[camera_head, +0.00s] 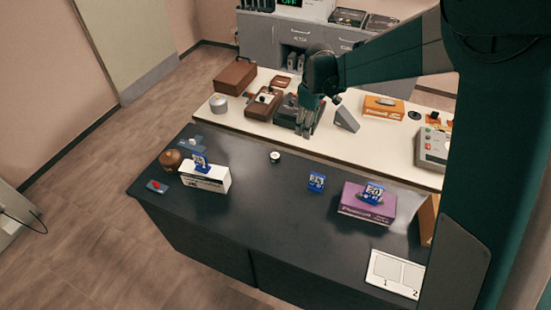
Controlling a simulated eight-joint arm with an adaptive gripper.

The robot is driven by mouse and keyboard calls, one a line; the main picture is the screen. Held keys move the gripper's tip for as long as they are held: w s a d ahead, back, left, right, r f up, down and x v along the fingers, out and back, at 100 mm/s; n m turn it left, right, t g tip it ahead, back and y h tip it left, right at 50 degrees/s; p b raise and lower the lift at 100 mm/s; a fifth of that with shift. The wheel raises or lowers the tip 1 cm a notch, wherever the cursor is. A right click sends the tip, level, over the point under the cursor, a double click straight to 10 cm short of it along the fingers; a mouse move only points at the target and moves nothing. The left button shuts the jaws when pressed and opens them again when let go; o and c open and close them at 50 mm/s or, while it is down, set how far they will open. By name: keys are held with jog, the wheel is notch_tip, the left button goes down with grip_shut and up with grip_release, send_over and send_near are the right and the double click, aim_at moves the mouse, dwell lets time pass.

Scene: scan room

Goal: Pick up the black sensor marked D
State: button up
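I cannot make out a letter D on anything, so I cannot tell which thing is the black sensor. A small round dark item with a pale top (275,157) lies on the dark table. A flat black disc (414,115) lies on the white table. My gripper (306,131) points down in front of a dark box (287,112) on the white table. Its fingers are small and dark, so I cannot tell whether they are open or shut. I see nothing clearly held in it.
The dark table (265,215) bears a white box (205,178), a purple box (366,207), a blue item (316,182) and a card marked 1 and 2 (396,273). The white table holds a grey wedge (346,119) and a brown case (235,77). The dark table's middle is mostly clear.

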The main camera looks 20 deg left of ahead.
aim_at(275, 155)
jog(key=a+f+n, duration=0.1)
jog(key=a+f, duration=0.3)
jog(key=f, duration=0.1)
jog(key=a+f+n, duration=0.1)
jog(key=a+f, duration=0.4)
jog(key=a+f+n+g, duration=0.1)
jog(key=a+f+n, duration=0.1)
jog(key=a+f, duration=0.2)
jog(key=shift+a+f+h, duration=0.2)
jog(key=shift+f+h, duration=0.1)
jog(key=shift+f, duration=0.4)
jog(key=shift+s, duration=0.1)
jog(key=shift+f, duration=0.1)
jog(key=shift+f, duration=1.2)
jog(key=shift+f, duration=2.6)
jog(key=shift+c, duration=0.5)
jog(key=c, duration=0.9)
